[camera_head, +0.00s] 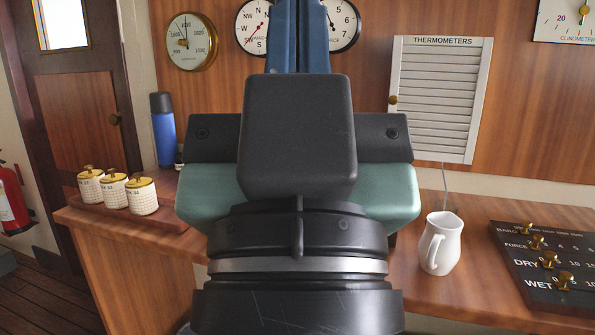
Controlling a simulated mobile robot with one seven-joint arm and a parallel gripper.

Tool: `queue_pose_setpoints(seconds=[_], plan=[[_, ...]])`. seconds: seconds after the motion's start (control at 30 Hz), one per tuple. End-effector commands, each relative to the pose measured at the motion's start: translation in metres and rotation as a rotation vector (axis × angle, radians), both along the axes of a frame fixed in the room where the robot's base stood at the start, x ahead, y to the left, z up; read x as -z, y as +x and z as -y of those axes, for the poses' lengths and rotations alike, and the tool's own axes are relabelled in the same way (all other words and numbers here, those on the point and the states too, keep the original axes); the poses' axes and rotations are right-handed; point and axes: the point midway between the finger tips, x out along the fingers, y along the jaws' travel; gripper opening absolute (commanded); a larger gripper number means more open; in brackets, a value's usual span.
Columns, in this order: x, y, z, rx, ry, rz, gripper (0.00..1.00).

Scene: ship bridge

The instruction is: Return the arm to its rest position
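My gripper (298,22) fills the middle of the head view, seen from behind. Its dark wrist and body rise from the bottom edge, and its two blue fingers point up at the top. The fingers lie side by side with only a thin seam between them, and no object shows between them. The fingertips run out of the top of the view. The gripper stands in front of the wooden counter (480,210) and the wall, and hides part of both.
A white jug (441,244) stands on the counter right of my gripper, near a dark panel with brass knobs (545,262). Left are lidded jars (116,191) on a tray and a blue flask (163,135). A louvred thermometer box (440,100) and dials (191,41) hang behind.

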Motion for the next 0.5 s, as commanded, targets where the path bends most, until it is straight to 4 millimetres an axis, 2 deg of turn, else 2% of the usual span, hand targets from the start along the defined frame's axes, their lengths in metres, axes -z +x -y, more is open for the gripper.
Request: queue_pose_setpoints(seconds=[0.03,0.5], plan=[[-0.033,0.0,0.0,-0.001,0.001,-0.001,0.0],[-0.177,0.001,-0.001,-0.004,0.001,-0.002,0.0]])
